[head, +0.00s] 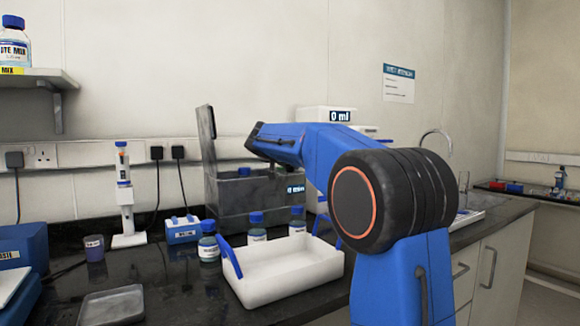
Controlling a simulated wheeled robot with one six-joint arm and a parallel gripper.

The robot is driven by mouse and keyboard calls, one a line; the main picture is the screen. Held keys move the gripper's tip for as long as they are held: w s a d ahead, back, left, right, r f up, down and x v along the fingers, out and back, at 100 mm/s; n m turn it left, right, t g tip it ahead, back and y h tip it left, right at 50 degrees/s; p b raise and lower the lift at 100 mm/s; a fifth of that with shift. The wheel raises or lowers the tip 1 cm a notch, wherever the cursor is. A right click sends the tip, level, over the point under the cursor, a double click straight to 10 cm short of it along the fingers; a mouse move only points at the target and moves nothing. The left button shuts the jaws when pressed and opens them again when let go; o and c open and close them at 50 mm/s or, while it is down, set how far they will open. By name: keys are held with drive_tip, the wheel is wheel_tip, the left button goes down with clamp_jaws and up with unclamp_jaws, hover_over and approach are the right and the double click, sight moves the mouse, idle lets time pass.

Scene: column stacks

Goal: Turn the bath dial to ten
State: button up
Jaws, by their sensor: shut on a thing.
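The bath looks to be the grey box (235,200) on the bench against the wall, with its lid (207,135) standing open at its left. A small dark display (296,189) with pale text is at its right; I cannot read the text surely. I cannot make out the dial or its setting. My blue arm reaches in from the lower right and bends left over the bath. My gripper does not show; the arm's far end hides that area.
A white tray (290,272) with blue handles stands in front of the bath, near several blue-capped bottles (209,242). A pipette on a stand (126,200), a purple cup (94,248) and a grey dish (112,305) are at left. A "0 ml" display (341,116) is behind my arm.

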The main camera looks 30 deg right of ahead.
drive_tip(key=shift+f, duration=0.1)
drive_tip(key=o, duration=1.1)
drive_tip(key=shift+r+v, duration=0.1)
drive_tip(key=shift+v, duration=4.25)
drive_tip(key=shift+r+v, duration=0.15)
drive_tip(key=shift+v, duration=4.2)
drive_tip(key=shift+w, duration=0.1)
